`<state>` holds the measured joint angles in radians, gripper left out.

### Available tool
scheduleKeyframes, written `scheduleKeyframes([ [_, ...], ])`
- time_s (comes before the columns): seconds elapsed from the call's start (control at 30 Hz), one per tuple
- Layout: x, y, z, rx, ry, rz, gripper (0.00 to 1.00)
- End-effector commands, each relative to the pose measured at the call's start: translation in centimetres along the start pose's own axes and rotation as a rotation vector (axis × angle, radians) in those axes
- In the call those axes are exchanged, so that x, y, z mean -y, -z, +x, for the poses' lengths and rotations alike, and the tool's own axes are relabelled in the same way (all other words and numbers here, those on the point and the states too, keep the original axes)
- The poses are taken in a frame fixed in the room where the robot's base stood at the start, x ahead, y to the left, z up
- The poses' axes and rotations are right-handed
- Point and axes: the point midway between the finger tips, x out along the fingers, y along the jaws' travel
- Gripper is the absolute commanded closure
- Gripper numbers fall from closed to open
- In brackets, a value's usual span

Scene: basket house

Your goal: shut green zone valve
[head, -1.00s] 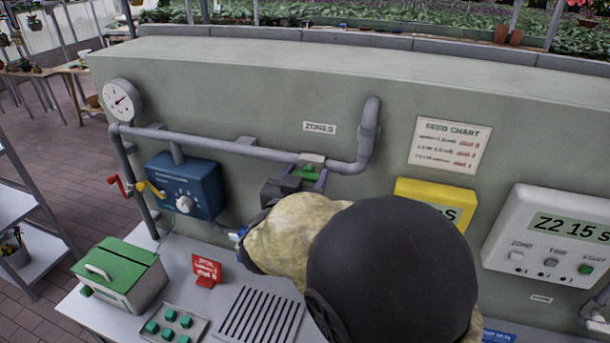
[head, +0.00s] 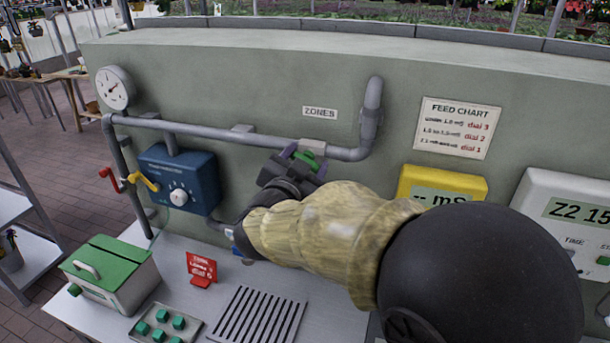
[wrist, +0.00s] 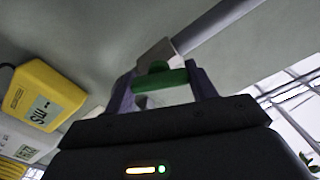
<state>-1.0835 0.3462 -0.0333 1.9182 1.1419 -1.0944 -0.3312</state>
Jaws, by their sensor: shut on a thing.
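The green zone valve handle (head: 307,155) sits on the grey pipe below the ZONES label. In the wrist view the green handle (wrist: 161,82) lies crosswise between the two purple fingers, below a pale valve body (wrist: 155,55). My gripper (head: 301,158) is at the valve, its fingers on either side of the handle and shut on it. In the wrist view my gripper (wrist: 160,88) shows with both fingertips close to the handle's ends. My arm hides the wall and bench below the valve in the head view.
A blue box with a dial (head: 180,182) and red (head: 110,180) and yellow (head: 144,181) levers are left of the valve. A yellow meter (head: 442,182) and white timer panel (head: 570,215) are right. A green-lidded box (head: 110,270), red sign (head: 201,268) and grate stand on the bench.

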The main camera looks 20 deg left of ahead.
Motion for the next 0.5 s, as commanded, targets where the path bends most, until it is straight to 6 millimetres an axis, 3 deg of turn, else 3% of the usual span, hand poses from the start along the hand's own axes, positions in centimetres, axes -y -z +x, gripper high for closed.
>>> scheduleKeyframes([
  [0.5,-0.47,-0.57,0.02,-0.002,0.001,0.494,0.66],
])
